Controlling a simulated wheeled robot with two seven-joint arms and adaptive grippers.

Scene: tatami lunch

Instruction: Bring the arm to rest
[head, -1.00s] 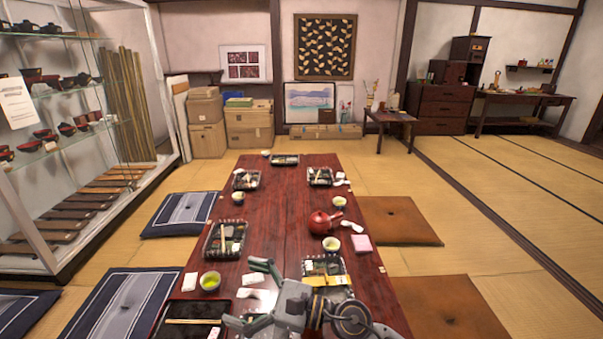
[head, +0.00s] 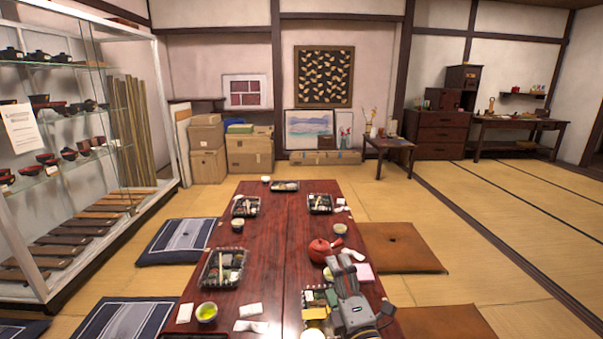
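My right gripper (head: 342,264) is at the lower right of the head view, over the right edge of the dark red table (head: 265,270). Its fingers point away from me and look apart, with nothing seen between them. It is close to the red teapot (head: 320,251) and a pink square item (head: 365,272), and it partly covers the near right bento tray (head: 316,298). I cannot tell how high it is above them. My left gripper is not in view.
Several bento trays, one at the left (head: 223,268), stand on the table with cups such as the green tea cup (head: 207,312). Cushions (head: 400,248) lie along both sides. A glass display case (head: 60,160) stands at the left. Open tatami (head: 500,220) is at the right.

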